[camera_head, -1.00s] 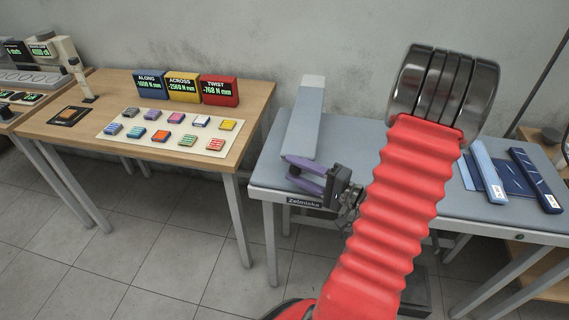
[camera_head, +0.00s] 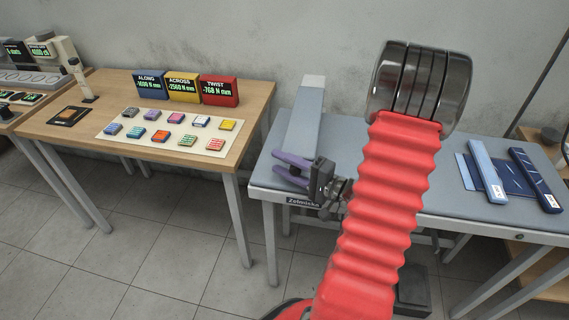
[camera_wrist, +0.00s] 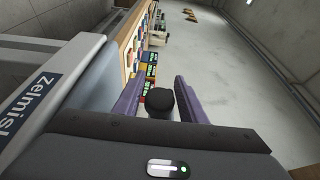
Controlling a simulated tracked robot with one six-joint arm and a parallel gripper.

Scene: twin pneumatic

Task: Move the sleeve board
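The sleeve board (camera_head: 305,118), a long pale blue-grey padded board with a light grey far end, lies at the left of the grey ironing table (camera_head: 389,195). My gripper (camera_head: 275,160) is at the table's front left, by the board's near end. Its two purple fingers are spread, with no board seen between them. One finger overlaps the board's near end in the head view; I cannot tell whether they touch. In the wrist view the fingers (camera_wrist: 158,88) also stand apart, with a dark round part between them that I cannot identify.
Two slim blue labelled pieces (camera_head: 487,172) (camera_head: 536,180) lie on a dark blue sheet at the table's right. A wooden table (camera_head: 65,140) to the left carries three display boxes (camera_head: 183,88) and several coloured blocks on a pale mat (camera_head: 110,136). A floor gap separates the tables.

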